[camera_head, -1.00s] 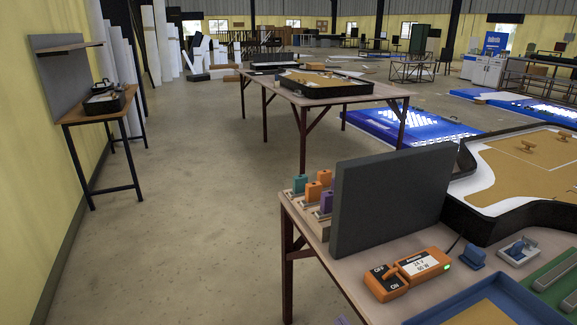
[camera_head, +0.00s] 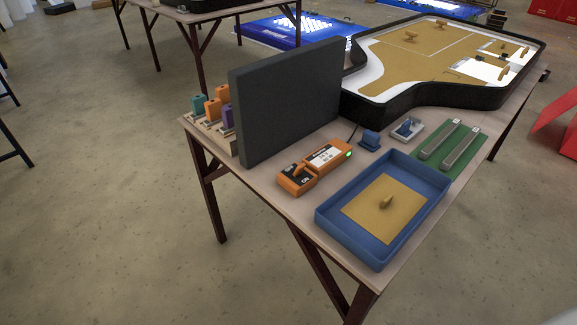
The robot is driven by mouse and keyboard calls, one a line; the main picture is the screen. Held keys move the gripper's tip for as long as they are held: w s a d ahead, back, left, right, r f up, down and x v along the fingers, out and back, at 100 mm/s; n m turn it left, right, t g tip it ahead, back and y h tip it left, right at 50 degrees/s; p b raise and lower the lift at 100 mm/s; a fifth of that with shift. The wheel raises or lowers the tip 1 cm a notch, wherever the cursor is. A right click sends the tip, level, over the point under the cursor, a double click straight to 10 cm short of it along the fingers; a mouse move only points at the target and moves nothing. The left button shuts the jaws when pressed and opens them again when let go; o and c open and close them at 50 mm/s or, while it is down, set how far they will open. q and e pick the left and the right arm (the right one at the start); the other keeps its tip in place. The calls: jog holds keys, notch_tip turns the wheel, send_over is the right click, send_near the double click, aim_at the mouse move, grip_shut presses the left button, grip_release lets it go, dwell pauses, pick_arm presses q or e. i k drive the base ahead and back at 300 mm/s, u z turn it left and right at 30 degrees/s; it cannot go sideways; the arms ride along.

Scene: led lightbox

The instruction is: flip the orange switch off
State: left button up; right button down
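The orange switch (camera_head: 297,179) is a small box with a black top plate and an orange lever, near the left part of the table's front edge. It joins an orange box with a white label (camera_head: 326,157) and a lit green light at its right end. The lever's exact position is too small to tell. Neither of my grippers is in view.
The switch sits on a table (camera_head: 267,188). A dark upright panel (camera_head: 285,98) stands right behind it. A blue tray (camera_head: 343,233) lies to its right. A black-rimmed board (camera_head: 432,100) fills the back right. Open floor (camera_head: 110,215) lies to the left.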

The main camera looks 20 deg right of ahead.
aim_at(298, 169)
jog(key=u, duration=1.15)
jog(key=i, duration=2.4)
jog(key=z, duration=3.45)
